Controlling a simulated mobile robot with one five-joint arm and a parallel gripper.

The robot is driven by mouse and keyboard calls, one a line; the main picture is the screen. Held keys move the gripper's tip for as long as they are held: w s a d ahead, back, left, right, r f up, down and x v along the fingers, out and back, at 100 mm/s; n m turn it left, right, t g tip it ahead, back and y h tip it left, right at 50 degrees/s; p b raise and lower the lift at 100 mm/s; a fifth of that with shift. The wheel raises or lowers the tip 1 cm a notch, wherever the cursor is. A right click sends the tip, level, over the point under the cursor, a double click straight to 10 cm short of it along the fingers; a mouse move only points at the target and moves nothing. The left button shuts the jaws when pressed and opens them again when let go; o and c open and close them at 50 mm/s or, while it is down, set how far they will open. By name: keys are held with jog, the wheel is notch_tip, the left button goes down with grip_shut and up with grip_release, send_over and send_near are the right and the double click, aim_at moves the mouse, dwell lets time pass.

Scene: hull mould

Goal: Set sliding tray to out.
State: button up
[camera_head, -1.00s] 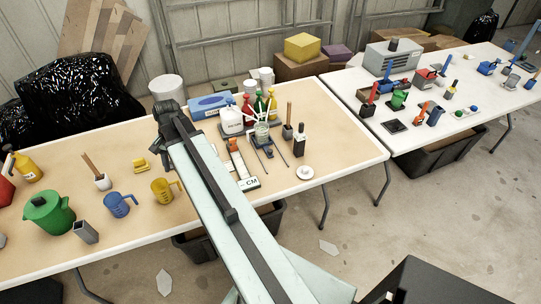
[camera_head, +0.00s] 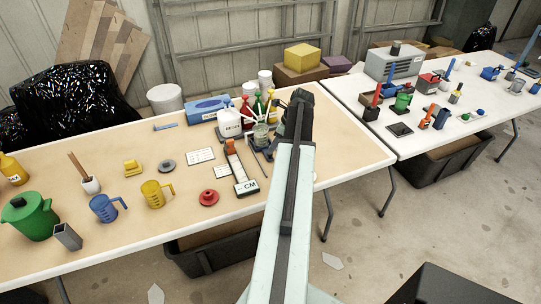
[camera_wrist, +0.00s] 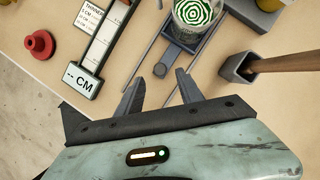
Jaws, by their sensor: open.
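The sliding tray (camera_wrist: 185,48) is a small dark blue-grey slide between two thin rails. It bears a clear cup (camera_wrist: 194,12) with a green-and-white ringed pattern inside. In the head view the cup (camera_head: 261,133) shows just left of my arm, which partly hides the tray there. My gripper (camera_wrist: 157,86) is open and empty in the wrist view.
A measuring device marked CM (camera_wrist: 85,82) stands left of the tray, with a red disc-shaped piece (camera_wrist: 39,44) beyond it. A grey holder with a wooden handle (camera_wrist: 238,68) stands to the right. Several bottles crowd behind the cup.

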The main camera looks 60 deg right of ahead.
aim_at(271, 154)
jog(key=b+x, duration=0.4)
jog(key=x, duration=0.1)
jog(key=shift+w+f, duration=0.1)
jog(key=shift+f, duration=0.3)
jog(key=shift+r, duration=0.15)
jog(key=shift+c, duration=0.3)
grip_shut()
dwell(0.5)
